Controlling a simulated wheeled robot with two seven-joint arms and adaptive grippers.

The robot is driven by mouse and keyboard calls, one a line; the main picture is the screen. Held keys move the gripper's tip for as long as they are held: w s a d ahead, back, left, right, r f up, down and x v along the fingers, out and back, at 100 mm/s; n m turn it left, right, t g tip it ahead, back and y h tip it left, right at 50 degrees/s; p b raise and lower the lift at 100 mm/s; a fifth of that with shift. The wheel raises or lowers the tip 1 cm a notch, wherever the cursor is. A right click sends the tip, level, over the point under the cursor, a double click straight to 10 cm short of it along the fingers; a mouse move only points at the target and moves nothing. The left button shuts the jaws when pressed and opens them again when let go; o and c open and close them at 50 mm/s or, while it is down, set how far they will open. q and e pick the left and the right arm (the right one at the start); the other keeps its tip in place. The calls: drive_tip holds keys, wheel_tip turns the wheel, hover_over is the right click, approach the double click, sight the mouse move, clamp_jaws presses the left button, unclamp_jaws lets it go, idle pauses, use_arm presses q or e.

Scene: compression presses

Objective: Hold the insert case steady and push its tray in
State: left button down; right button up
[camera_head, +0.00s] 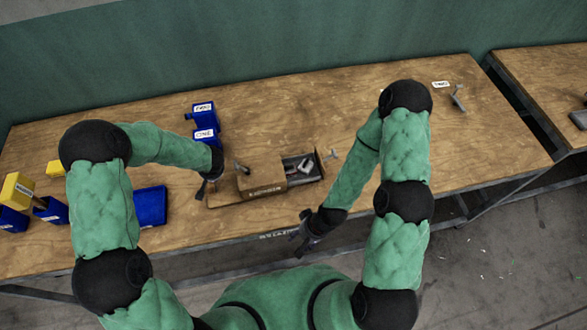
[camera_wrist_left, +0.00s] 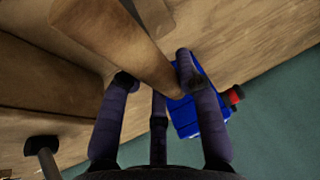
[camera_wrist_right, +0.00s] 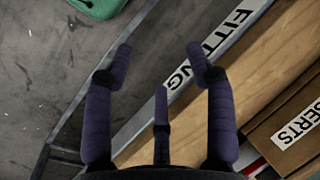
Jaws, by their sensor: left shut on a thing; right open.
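The wooden insert case (camera_head: 260,178) stands near the table's front edge, with a label on its front; the label also shows on the case in the right wrist view (camera_wrist_right: 297,130). Its dark tray (camera_head: 318,168) sticks out of the right end and holds grey metal pieces (camera_head: 304,165). My left gripper (camera_head: 204,190) is at the case's left end.
A small metal piece (camera_head: 333,154) lies right of the tray. The table's back middle is clear.

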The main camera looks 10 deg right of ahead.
sight(334, 156)
idle(0.3)
drive_tip(key=w+d+r+t+h, duration=0.1)
drive_tip(key=w+d+t, duration=0.1)
drive_tip(key=d, duration=0.4)
drive_tip(key=w+d+r+m+t+h, duration=0.1)
drive_tip(key=w+d+r, duration=0.1)
drive_tip(key=d, duration=0.3)
drive_tip(key=w+d+r+t+h, duration=0.1)
drive_tip(key=w+d+t, duration=0.1)
drive_tip(key=w+d, duration=0.2)
drive_tip(key=shift+w+d+r+m+t+h, duration=0.1)
drive_tip(key=shift+d+r+m+t+h, duration=0.1)
drive_tip(key=shift+d, duration=0.5)
drive_tip(key=shift+d+r+m+t+h, duration=0.1)
drive_tip(key=shift+d+r, duration=0.05)
drive_tip(key=shift+d, duration=0.5)
drive_tip(key=w, duration=0.1)
drive_tip(key=w+d+r+n+t, duration=0.1)
drive_tip(key=w+r+n+t+h, duration=0.1)
drive_tip(key=shift+w+d, duration=0.2)
drive_tip(key=shift+d, duration=0.1)
drive_tip(key=shift+w+a+r+n+t, duration=1.25)
drive_tip(key=shift+w+r+n+t, duration=0.7)
drive_tip(key=shift+r+t, duration=0.95)
drive_tip(key=shift+x, duration=5.45)
drive_tip(key=shift+f, duration=0.15)
